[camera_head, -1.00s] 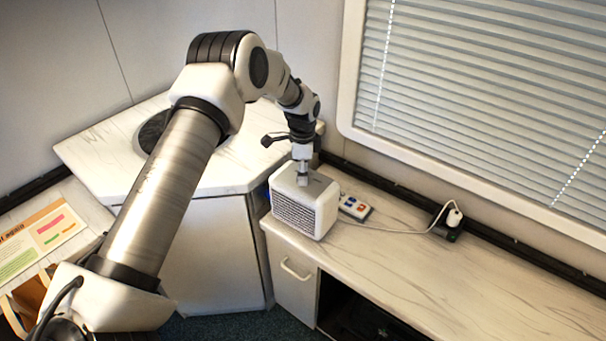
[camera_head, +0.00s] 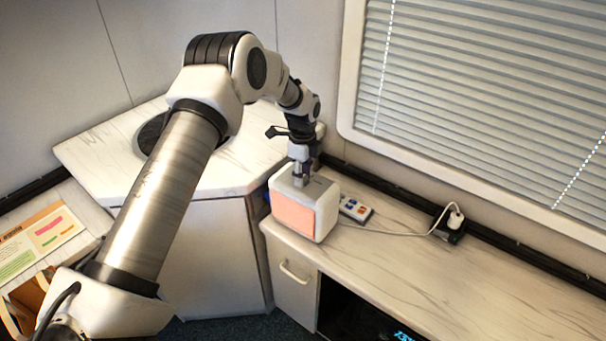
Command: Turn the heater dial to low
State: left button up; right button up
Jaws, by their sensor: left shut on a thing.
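The heater (camera_head: 318,214) is a small white box on the counter, with its front grille (camera_head: 293,214) glowing orange. My left gripper (camera_head: 301,181) points down onto the heater's top and is shut on the dial there. The dial itself is hidden between the fingers, so its setting cannot be read. My right gripper is not in view.
A small card or remote with coloured buttons (camera_head: 356,209) lies just right of the heater. A white cable runs to a plug in a black socket (camera_head: 449,222). The counter (camera_head: 420,270) to the right is clear. A window with blinds (camera_head: 480,90) is behind.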

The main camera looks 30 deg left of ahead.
pick_arm(q)
jog(key=shift+s+f, duration=0.15)
jog(key=shift+f, duration=0.05)
jog(key=o, duration=1.2)
jog(key=shift+c, duration=0.2)
jog(key=shift+a, duration=0.1)
notch_tip(320, 180, up, 12)
jog(key=shift+w, duration=0.2)
